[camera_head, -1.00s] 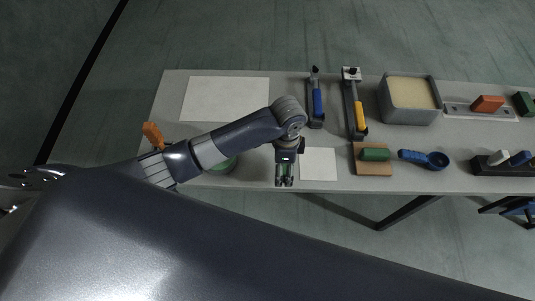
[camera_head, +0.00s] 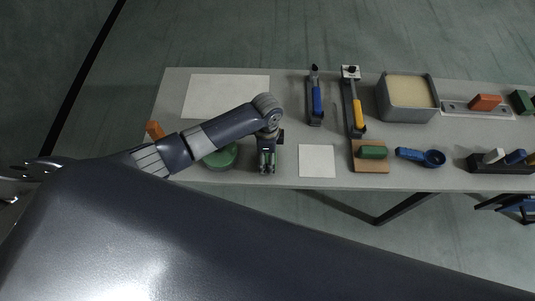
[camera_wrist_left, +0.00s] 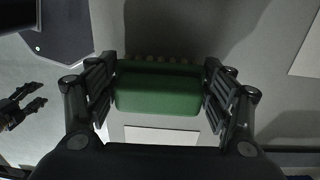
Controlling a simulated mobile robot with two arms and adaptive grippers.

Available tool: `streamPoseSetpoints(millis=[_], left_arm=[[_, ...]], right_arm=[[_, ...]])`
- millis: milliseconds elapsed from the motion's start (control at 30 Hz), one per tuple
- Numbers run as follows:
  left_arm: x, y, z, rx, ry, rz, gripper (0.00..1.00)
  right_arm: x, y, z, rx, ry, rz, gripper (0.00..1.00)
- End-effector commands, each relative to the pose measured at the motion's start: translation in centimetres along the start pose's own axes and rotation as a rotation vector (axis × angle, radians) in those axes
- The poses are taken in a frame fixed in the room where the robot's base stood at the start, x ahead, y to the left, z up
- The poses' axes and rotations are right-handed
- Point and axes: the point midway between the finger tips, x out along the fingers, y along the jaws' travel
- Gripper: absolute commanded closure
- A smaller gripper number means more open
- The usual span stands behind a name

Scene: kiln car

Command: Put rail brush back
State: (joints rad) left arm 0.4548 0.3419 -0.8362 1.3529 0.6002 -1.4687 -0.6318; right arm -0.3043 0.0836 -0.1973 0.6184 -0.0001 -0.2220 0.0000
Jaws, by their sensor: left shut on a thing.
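My left gripper (camera_head: 267,167) is above the front part of the table, between the round green item and the small white square. In the left wrist view its fingers (camera_wrist_left: 160,95) are shut on a green block (camera_wrist_left: 158,94) with a row of bristle-like tufts along its far edge, seemingly the rail brush. In the head view the fingers mostly hide it. My right gripper (camera_head: 28,172) is at the far left, off the table, with its fingers apart and empty. It also shows at the left of the left wrist view (camera_wrist_left: 22,106).
A round green item (camera_head: 221,157) sits left of my left gripper, partly behind my arm. A white square (camera_head: 317,161) lies to the right, then a tan board (camera_head: 370,167) with a green block. A large white sheet (camera_head: 225,95) and a grey bin (camera_head: 408,114) are farther back.

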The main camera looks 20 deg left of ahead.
Motion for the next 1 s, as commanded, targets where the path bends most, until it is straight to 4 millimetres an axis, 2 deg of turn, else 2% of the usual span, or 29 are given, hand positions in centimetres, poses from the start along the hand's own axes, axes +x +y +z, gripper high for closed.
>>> streamPoseSetpoints(millis=[100, 133, 200, 700, 867, 1000], left_arm=[[0.3, 0.0, 0.0, 0.000, 0.000, 0.000, 0.90], [0.3, 0.0, 0.0, 0.000, 0.000, 0.000, 0.23], [0.3, 0.0, 0.0, 0.000, 0.000, 0.000, 0.07], [-0.3, 0.0, 0.0, -0.001, 0.000, -0.001, 0.05], [-2.6, -0.1, -0.1, 0.000, 0.003, -0.002, 0.05], [-5.7, -0.2, -0.1, 0.000, 0.003, -0.004, 0.05]], right_arm=[[0.2, 0.0, -0.1, 0.000, 0.001, 0.000, 0.51], [0.2, 0.0, -0.1, 0.000, 0.002, 0.000, 0.51], [0.1, 0.0, -0.2, -0.001, 0.003, 0.000, 0.51], [0.0, -0.6, -0.6, -0.001, 0.010, -0.007, 0.51], [0.1, -0.7, -0.7, -0.001, 0.011, -0.008, 0.51], [0.4, -0.7, -0.7, -0.001, 0.011, -0.008, 0.51]])
